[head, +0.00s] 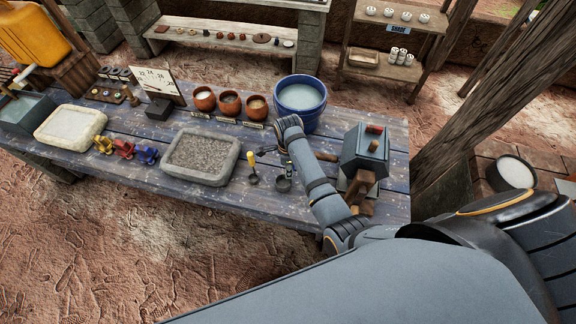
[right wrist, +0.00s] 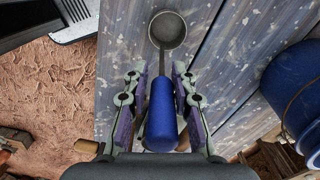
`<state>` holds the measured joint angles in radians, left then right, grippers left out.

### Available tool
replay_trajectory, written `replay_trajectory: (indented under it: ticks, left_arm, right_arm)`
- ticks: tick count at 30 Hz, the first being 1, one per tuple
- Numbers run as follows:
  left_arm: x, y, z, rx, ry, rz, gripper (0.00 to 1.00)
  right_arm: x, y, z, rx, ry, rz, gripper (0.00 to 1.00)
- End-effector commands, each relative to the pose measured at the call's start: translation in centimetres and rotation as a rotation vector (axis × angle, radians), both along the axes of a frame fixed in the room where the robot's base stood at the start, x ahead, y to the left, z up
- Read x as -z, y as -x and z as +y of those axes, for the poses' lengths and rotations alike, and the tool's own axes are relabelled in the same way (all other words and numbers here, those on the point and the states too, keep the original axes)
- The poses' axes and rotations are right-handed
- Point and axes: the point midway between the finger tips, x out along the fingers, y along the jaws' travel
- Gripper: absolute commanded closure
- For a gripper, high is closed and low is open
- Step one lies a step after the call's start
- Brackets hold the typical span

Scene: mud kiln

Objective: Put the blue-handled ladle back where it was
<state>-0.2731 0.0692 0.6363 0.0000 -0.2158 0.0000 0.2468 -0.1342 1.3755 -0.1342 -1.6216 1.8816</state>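The blue-handled ladle shows in the right wrist view with its blue handle (right wrist: 161,112) between the fingers and its grey round bowl (right wrist: 168,30) beyond them. My right gripper (right wrist: 160,75) appears shut on the handle, with a finger close against each side. In the head view the dark bowl (head: 284,184) shows low over the table's near right part, with the handle mostly hidden by my right gripper (head: 287,160). I cannot tell whether the bowl touches the wood. A yellow-handled ladle (head: 252,168) is just left of it. My left gripper is out of view.
A blue bucket of liquid (head: 300,112) stands behind my right arm. A grey box with wooden handles (head: 364,150) is to the right. A gravel-filled stone tray (head: 200,180) is left of the ladles. Several clay pots (head: 229,103) stand behind.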

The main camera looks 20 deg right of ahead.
Motion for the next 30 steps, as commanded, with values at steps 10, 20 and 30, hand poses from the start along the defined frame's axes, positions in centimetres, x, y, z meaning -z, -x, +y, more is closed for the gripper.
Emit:
replay_trajectory:
  ticks: [10, 20, 30]
  left_arm:
    - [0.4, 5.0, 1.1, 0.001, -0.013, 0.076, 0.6]
    - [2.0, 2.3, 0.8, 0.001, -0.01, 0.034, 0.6]
    - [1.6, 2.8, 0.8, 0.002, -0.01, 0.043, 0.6]
  right_arm:
    - [-0.1, -0.1, 0.0, 0.0, 0.0, -0.002, 0.57]
    - [-4.9, -0.2, 0.0, 0.001, -0.002, -0.008, 0.57]
    - [-12.0, -0.1, 0.0, 0.0, 0.0, -0.002, 0.57]
